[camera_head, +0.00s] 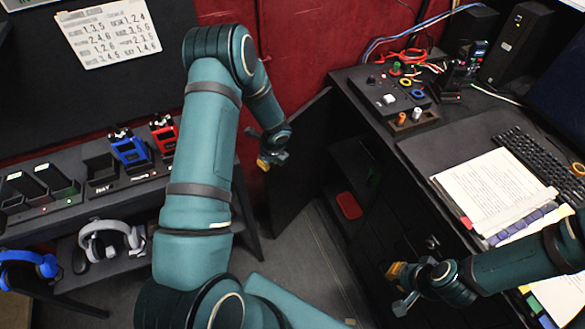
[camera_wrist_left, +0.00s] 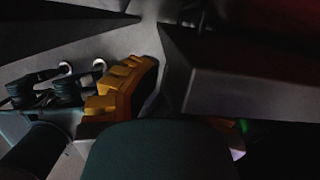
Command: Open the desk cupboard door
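The desk cupboard door (camera_head: 301,165) is a dark panel in the head view, swung out from the desk. The cupboard's inside shows to its right, with a red item (camera_head: 348,205) in it. My left gripper (camera_head: 270,160) is at the left side of the door panel, close to it; contact cannot be told. In the left wrist view, its yellow finger pad (camera_wrist_left: 128,85) is beside a dark panel edge (camera_wrist_left: 240,95); its opening is unclear. My right gripper (camera_head: 399,288) is in front of the desk drawers, fingers apart and seemingly empty.
The desktop holds an open binder (camera_head: 490,190), a keyboard (camera_head: 545,165) and a button panel (camera_head: 392,98). Bare floor (camera_head: 305,255) lies between shelf and desk.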

